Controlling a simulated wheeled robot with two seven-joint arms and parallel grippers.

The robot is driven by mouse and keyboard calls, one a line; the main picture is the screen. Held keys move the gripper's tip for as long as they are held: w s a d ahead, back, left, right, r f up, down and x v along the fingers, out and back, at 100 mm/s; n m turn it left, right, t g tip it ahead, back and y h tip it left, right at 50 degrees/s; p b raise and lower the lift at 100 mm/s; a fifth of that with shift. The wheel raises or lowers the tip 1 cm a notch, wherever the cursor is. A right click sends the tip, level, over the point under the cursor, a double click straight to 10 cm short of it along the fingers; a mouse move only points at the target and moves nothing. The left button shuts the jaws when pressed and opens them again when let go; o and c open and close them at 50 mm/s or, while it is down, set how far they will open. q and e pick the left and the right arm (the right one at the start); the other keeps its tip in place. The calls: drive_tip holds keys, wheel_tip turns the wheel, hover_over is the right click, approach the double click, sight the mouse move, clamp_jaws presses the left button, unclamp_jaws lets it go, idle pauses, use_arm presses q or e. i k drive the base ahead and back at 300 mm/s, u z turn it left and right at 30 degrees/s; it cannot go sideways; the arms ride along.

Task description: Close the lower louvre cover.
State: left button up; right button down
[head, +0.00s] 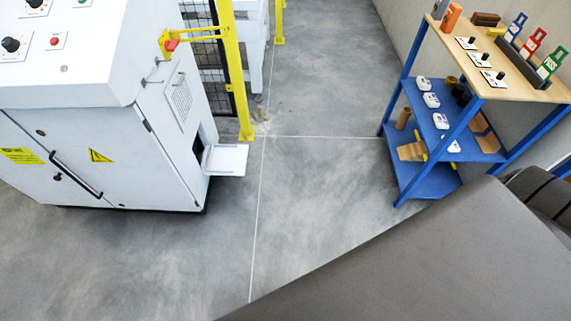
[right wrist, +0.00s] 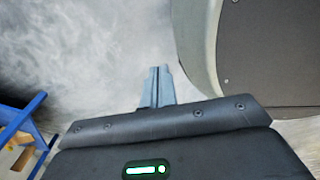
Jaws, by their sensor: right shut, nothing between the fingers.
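The lower louvre cover (head: 226,160) is a white flap low on the side of the white machine cabinet (head: 110,150). It is swung down and stands out nearly level, with a dark opening (head: 198,148) beside it. Above it, a slotted louvre panel (head: 180,98) lies against the cabinet side. My right gripper (right wrist: 158,72) shows in the right wrist view with its fingers together and nothing between them, above grey floor. The cover is not in that view. My left gripper is not in view.
A yellow post (head: 237,75) and a mesh fence (head: 207,65) stand behind the cover. A blue shelf rack (head: 430,185) with a wooden top stands at the right against the wall. The grey floor between cabinet and rack is clear.

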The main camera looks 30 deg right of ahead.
sight(230, 159)
drive_tip(key=u, duration=0.3)
drive_tip(key=k, duration=0.15)
drive_tip(key=z, duration=1.1)
drive_tip(key=i, duration=0.75)
drive_tip(key=u, duration=0.25)
